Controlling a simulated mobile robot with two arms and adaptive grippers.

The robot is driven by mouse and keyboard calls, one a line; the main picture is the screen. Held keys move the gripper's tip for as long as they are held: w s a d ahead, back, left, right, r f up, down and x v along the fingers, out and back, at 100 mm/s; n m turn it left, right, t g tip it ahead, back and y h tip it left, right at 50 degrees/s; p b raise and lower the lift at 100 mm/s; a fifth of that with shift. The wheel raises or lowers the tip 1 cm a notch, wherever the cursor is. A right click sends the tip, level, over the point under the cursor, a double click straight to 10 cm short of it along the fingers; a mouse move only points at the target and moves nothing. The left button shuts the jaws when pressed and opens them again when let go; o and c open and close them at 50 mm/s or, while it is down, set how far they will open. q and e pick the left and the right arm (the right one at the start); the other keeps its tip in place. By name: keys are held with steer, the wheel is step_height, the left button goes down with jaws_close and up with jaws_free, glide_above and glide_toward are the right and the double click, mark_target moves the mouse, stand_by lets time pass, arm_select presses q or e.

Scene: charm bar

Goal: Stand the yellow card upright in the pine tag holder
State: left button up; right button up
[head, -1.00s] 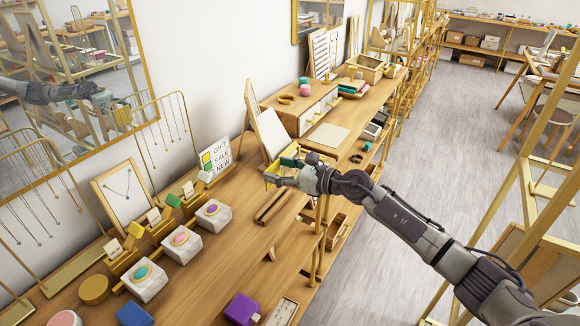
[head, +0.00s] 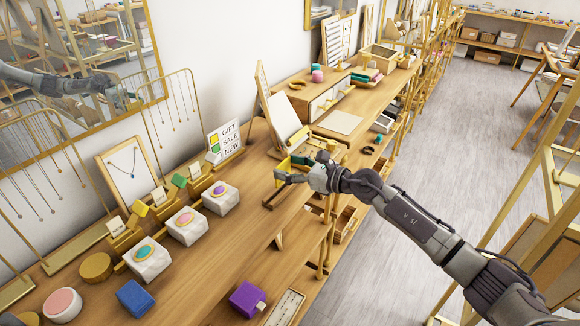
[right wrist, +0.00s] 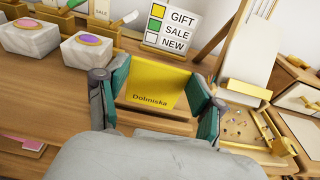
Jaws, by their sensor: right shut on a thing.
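The yellow card (right wrist: 155,88), printed "Dolmiska", is upright between the fingers of my right gripper (right wrist: 155,95) in the right wrist view. In the head view my right gripper (head: 288,172) is shut on the yellow card (head: 282,166) over the wooden counter. The pine tag holder (head: 273,201) appears as a low wooden piece just below the gripper, partly hidden by it. Wooden strips show behind and below the card in the right wrist view. I cannot tell whether the card's lower edge is inside the slot. My left gripper is out of view.
A GIFT/SALE/NEW sign (head: 224,140) stands at the wall. A leaning white board on an easel (head: 282,118) and an open tray (right wrist: 240,125) are close to the gripper. Marble blocks (head: 185,222) with stones stand at left.

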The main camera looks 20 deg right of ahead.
steer(key=shift+f+b, duration=0.35)
stand_by(0.6)
steer(key=shift+f+b, duration=1.05)
stand_by(2.0)
steer(key=o, duration=0.9)
steer(key=shift+s+d, duration=0.15)
steer(key=shift+s, duration=0.05)
steer(key=v, duration=1.1)
steer(key=shift+s+d+r, duration=0.1)
steer(key=shift+s+d, duration=0.05)
steer(key=shift+s, duration=0.05)
